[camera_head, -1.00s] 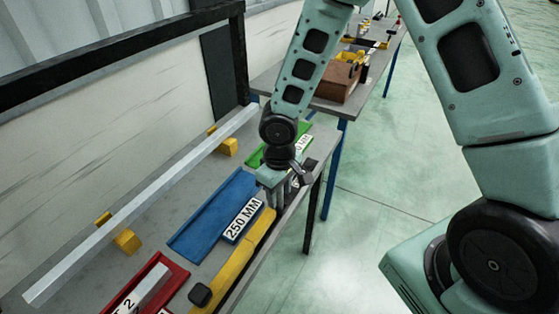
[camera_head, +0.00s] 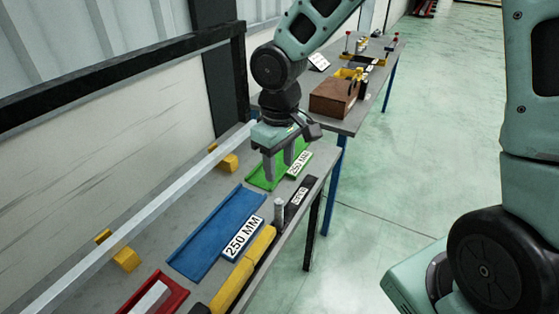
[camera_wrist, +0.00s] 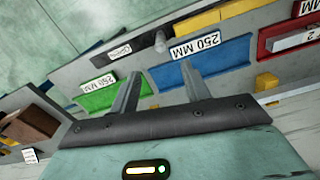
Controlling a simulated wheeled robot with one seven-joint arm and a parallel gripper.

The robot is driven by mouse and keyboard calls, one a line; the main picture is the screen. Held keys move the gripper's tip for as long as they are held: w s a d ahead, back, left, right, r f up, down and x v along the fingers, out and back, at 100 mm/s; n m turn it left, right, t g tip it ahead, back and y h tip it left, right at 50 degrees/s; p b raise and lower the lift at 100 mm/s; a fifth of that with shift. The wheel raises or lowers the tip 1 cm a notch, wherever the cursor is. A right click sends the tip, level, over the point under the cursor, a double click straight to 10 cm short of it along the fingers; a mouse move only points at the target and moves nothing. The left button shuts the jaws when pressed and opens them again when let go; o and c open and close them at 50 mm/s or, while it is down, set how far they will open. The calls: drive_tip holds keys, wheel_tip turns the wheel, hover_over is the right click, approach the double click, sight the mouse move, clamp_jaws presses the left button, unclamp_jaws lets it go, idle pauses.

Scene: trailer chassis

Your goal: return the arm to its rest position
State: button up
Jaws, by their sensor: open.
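My gripper (camera_head: 285,160) hangs above the table between the blue tray and the green tray in the head view, its fingers pointing down. In the wrist view its two fingers (camera_wrist: 160,88) stand apart with nothing between them. The blue tray (camera_head: 212,228), labelled 250 MM, is empty. The green tray (camera_head: 262,178) is partly hidden behind the fingers; it also shows in the wrist view (camera_wrist: 98,98). A small grey upright cylinder (camera_head: 279,210) stands on the black labelled strip (camera_head: 301,196) at the table's front edge.
A long pale bar (camera_head: 120,235) lies across yellow blocks (camera_head: 127,259). A red tray (camera_head: 172,293) holds a light piece. A yellow bar (camera_head: 243,272) runs along the front edge. A second table with a brown box (camera_head: 333,97) stands behind. The floor (camera_head: 410,170) to the right is clear.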

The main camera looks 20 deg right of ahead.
idle(0.3)
drive_tip(key=s+a+n+b, duration=0.1)
drive_tip(key=s+a+b, duration=0.1)
drive_tip(key=s, duration=0.8)
drive_tip(key=s+a+r+n+b, duration=0.1)
drive_tip(key=s+a, duration=0.3)
drive_tip(key=s, duration=0.6)
drive_tip(key=shift+a+y+b, duration=0.25)
drive_tip(key=shift+y+b, duration=0.05)
drive_tip(key=shift+b, duration=0.05)
